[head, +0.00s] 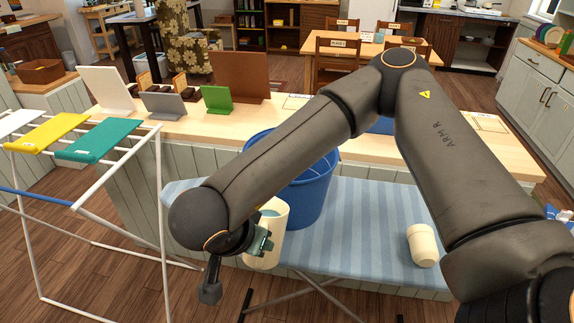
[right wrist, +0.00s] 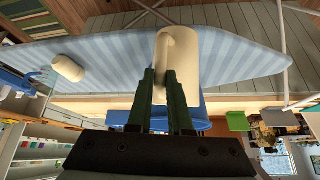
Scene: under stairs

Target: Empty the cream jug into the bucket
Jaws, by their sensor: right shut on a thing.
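The cream jug (head: 267,218) is upright in the head view, just left of and in front of the blue bucket (head: 312,195). My right gripper (head: 263,241) is shut on the jug's side; it also shows in the right wrist view (right wrist: 160,75), its fingers against the jug (right wrist: 182,45). Whether the jug rests on the board or hangs just above it, I cannot tell. The bucket stands on the striped ironing board (head: 360,222), partly hidden by my right arm. Its inside is mostly hidden. My left gripper is not in view.
Behind runs a wooden counter (head: 185,125) with a green panel (head: 217,99) and other upright panels. A white drying rack (head: 160,190) with coloured cloths stands left. The board's middle is clear.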

